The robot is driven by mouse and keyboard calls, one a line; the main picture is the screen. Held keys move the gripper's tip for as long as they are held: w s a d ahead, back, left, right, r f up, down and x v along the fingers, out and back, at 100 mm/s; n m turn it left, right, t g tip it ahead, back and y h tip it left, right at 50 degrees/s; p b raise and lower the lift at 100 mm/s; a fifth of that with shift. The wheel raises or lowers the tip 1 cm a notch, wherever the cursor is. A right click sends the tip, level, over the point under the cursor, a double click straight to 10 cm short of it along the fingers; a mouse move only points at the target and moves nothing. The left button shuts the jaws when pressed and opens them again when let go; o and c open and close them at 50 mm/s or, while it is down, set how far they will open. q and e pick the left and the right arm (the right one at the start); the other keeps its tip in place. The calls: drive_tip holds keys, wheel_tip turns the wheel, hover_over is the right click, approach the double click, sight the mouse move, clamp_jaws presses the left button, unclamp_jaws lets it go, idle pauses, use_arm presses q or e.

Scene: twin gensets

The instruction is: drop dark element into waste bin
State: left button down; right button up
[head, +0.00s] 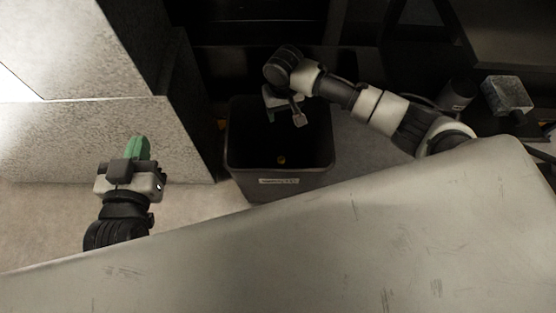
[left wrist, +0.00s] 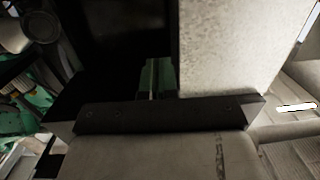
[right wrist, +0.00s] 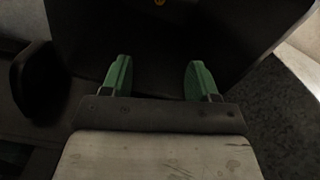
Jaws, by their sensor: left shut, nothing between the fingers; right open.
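The waste bin (head: 246,175) is a dark, open-topped box with a pale label on its front, standing on the floor in the middle of the head view. My right gripper (head: 285,112) hangs over its opening; its green fingers (right wrist: 158,75) are apart with nothing between them in the right wrist view. My left gripper (head: 138,147) is shut and empty, left of the bin.
Pale speckled blocks (head: 110,130) stand left of the bin. A dark cylinder (head: 458,94) and a grey speckled box (head: 508,94) are at the right. Bare floor (head: 190,205) shows between my left gripper and the bin.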

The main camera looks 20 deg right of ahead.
use_arm(q)
drive_tip(key=s+a+f+g+y+p, duration=0.3)
drive_tip(key=s+a+f+g+p, duration=0.1)
drive_tip(key=s+f+g, duration=0.5)
drive_tip(key=shift+s+a+n+g, duration=0.3)
drive_tip(key=shift+s+g, duration=0.5)
drive_tip(key=shift+g, duration=0.4)
use_arm(e)
wheel_tip(320, 180, up, 11)
drive_tip(key=shift+f, duration=0.15)
